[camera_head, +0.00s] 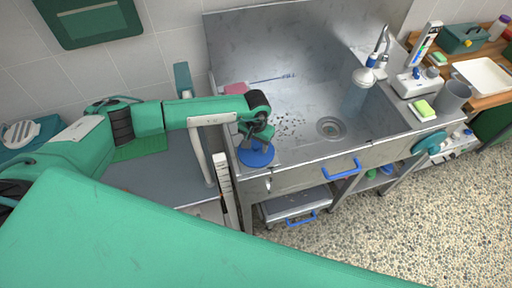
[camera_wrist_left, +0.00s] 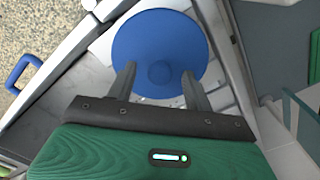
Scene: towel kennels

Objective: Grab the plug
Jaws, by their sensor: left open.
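The plug (camera_head: 257,160) is a round blue disc at the front left corner of the metal sink (camera_head: 300,103). In the left wrist view the plug (camera_wrist_left: 160,32) shows a small round knob at its middle. My left gripper (camera_head: 257,143) is right over the plug, pointing down at it. In the left wrist view its two fingers (camera_wrist_left: 157,76) are apart, one on each side of the knob. I see a gap between the knob and each finger. Whether the fingertips touch the disc is unclear. My right gripper is not in view.
Dark specks lie in the basin near the drain (camera_head: 331,127). A tap (camera_head: 368,72) stands at the back right, with a grey cup (camera_head: 453,96) and a green sponge (camera_head: 424,107) on the right ledge. A blue drawer handle (camera_head: 342,169) sticks out in front.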

